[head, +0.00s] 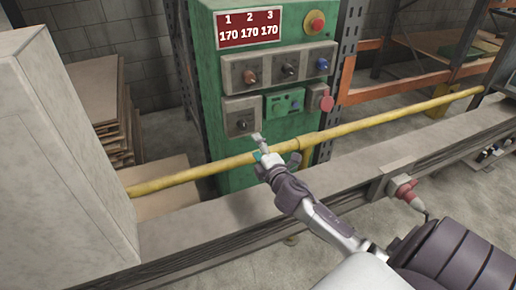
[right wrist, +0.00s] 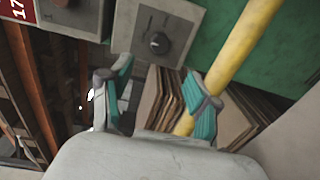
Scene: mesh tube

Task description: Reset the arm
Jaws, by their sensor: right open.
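My right gripper (head: 276,152) is open and empty in the head view, in front of the green control cabinet (head: 213,75) and close to the yellow rail (head: 215,166). In the right wrist view its two teal-padded fingers (right wrist: 158,80) are spread apart with nothing between them. A dark knob on a grey plate (right wrist: 159,43) shows beyond the fingertips, apart from them. The yellow rail (right wrist: 240,45) runs beside and behind the right-hand finger; whether they touch I cannot tell. My left gripper is not in view.
The cabinet has a red display (head: 249,27) reading 170 three times, several knobs, and a red button (head: 314,22). A grey block (head: 65,150) stands at left. A long grey beam (head: 250,212) crosses in front. Stacked boards (head: 115,110) lie behind.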

